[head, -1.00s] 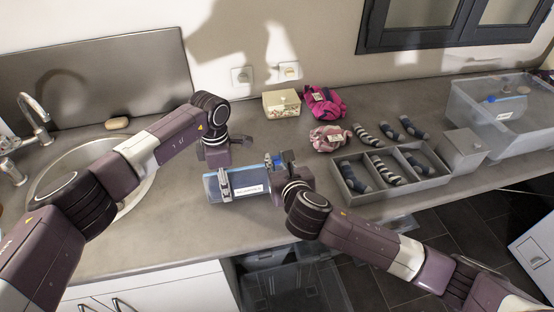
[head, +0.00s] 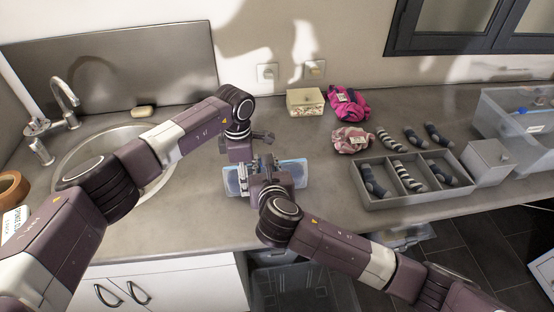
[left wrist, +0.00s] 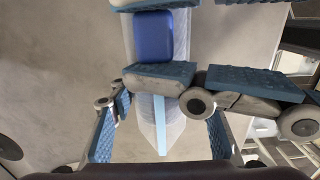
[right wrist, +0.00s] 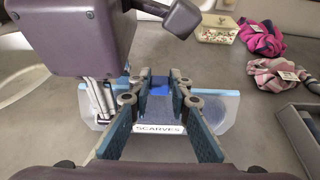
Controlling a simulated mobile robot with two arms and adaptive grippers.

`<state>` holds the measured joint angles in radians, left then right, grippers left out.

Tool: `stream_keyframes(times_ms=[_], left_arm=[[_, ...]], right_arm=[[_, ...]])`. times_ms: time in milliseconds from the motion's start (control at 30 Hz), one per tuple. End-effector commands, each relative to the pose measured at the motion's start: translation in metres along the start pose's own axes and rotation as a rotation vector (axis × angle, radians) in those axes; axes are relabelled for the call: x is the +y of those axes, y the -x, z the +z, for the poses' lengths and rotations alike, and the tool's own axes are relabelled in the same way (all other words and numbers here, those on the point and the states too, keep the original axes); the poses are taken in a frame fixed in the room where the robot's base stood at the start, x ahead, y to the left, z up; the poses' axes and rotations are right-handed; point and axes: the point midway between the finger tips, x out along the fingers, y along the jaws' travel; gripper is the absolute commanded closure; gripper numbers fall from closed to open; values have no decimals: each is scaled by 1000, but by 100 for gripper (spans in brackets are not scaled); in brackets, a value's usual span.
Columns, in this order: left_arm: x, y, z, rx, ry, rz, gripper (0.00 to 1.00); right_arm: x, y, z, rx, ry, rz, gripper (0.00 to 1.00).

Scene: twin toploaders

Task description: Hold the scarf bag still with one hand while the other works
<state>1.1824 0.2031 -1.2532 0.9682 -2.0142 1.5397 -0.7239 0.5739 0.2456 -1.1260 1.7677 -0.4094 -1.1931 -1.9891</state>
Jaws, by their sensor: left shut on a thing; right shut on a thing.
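The scarf bag (head: 293,173) is a clear, bluish pouch lying along the counter, with a white "SCARVES" label (right wrist: 159,128) on its near side. A blue slider (right wrist: 158,86) shows on it in the right wrist view. My left gripper (head: 243,176) is shut on the bag near its left end. My right gripper (head: 265,165) is shut on the blue slider, close beside the left gripper. The slider also shows in the left wrist view (left wrist: 153,36), beyond the right gripper's pads. In the head view the grippers hide the slider and the middle of the bag.
A grey divided tray (head: 400,200) with several socks stands to the right, beside a grey box (head: 487,163). Pink bundles (head: 349,105) and a floral box (head: 305,102) lie behind. The sink (head: 85,160) is at the left. The counter's front edge is close.

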Motion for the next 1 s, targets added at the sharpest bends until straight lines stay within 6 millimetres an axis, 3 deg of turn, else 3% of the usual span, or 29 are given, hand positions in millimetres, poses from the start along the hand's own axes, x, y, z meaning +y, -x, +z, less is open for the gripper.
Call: stream_keyframes(times_ms=[200, 233, 400, 767, 1000], left_arm=[[0, 1, 2, -3, -2, 1, 95], [0, 1, 1, -3, -2, 1, 95], [0, 1, 1, -3, -1, 1, 95], [0, 1, 1, -2, 0, 1, 95], [0, 1, 1, -2, 0, 1, 95]], right_arm=[[1, 0, 0, 1, 1, 2, 100], [0, 0, 0, 1, 1, 2, 81], [0, 0, 0, 0, 0, 1, 64], [0, 5, 0, 0, 0, 2, 64], [1, 41, 0, 0, -1, 5, 64]])
